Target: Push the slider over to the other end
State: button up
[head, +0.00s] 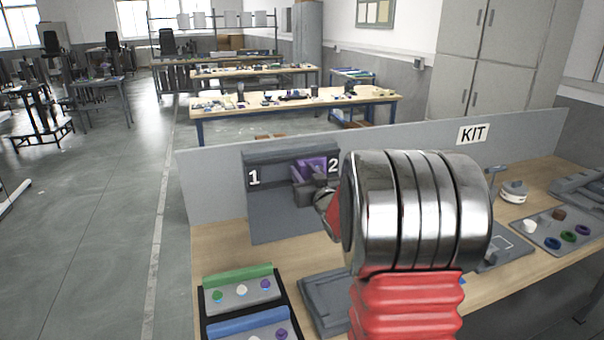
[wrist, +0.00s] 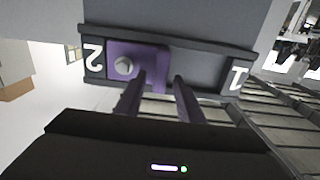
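The purple slider (head: 315,164) sits in a dark horizontal track (head: 268,158) on an upright grey panel, at the end marked 2. In the wrist view the slider (wrist: 115,57) is at the left, beside the 2, and the bare track (wrist: 205,70) runs right to the 1. My gripper (wrist: 160,82) is open, its two fingers apart at the slider's edge nearer the 1. The left fingertip overlaps the purple face and the right one is over bare track. Whether either finger touches the slider cannot be told. In the head view my arm hides part of the panel near the 2.
The panel stands against a grey partition (head: 210,180) on a wooden bench. Trays with coloured pegs (head: 240,292) stand at the front left. The track towards the 1 is clear.

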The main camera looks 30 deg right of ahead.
jog(key=shift+c, duration=0.2)
grip_shut()
jog(key=shift+a, duration=0.1)
dwell(0.5)
